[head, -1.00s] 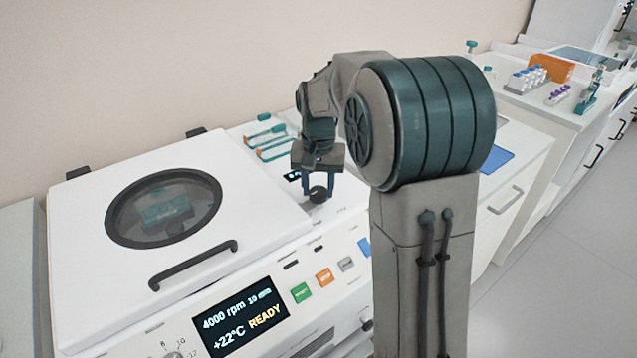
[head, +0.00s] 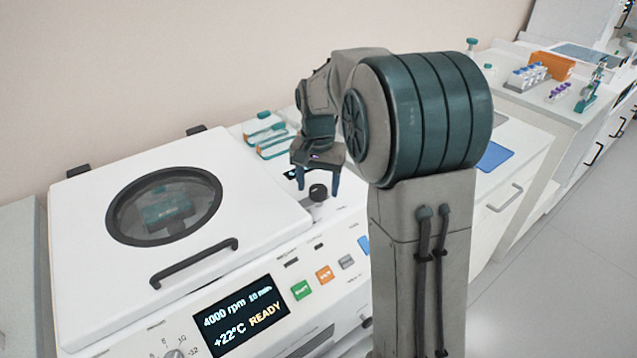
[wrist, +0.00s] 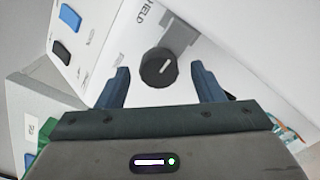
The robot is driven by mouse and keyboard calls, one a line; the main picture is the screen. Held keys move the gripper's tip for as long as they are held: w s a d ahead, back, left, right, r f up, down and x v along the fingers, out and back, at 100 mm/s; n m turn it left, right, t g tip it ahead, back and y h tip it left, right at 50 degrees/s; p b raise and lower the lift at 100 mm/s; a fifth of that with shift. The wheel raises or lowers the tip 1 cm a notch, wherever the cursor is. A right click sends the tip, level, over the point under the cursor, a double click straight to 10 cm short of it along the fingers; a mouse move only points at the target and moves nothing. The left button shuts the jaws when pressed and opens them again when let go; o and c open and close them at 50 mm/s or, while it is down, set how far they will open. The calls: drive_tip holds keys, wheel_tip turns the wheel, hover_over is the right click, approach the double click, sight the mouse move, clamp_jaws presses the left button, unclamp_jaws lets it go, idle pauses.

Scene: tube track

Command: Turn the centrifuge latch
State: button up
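The centrifuge latch is a round black knob (head: 318,192) on the white housing to the right of the lid. In the wrist view the knob (wrist: 158,68) has a short white mark and overlaps a grey bar. The word HELD is printed near it. My gripper (head: 318,184) is over the knob, pointing down. In the wrist view my gripper (wrist: 162,80) is open, with one blue finger on each side and a visible gap to the knob. The centrifuge lid (head: 100,235) is closed, with a round window and black handle.
The centrifuge display (head: 240,313) reads READY, with coloured buttons (head: 302,290) beside it. A counter with an orange box (head: 552,65) and tube racks stands at right. My arm hides part of the bench.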

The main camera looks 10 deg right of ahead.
sight(318, 188)
wheel_tip(318, 188, up, 14)
drive_tip(key=shift+p, duration=0.4)
idle(0.3)
drive_tip(key=shift+f, duration=0.1)
drive_tip(key=s+f+n+t, duration=0.1)
drive_tip(key=s+f+n, duration=0.2)
drive_tip(key=s, duration=0.8)
drive_tip(key=s+f+n+t, duration=0.1)
drive_tip(key=s+f+n, duration=0.1)
drive_tip(key=s+f, duration=0.5)
drive_tip(key=s, duration=0.5)
drive_tip(key=shift+s+f+n+t+p, duration=0.15)
drive_tip(key=shift+s+n+t+p, duration=0.15)
drive_tip(key=shift+n+t+p, duration=0.1)
idle(0.6)
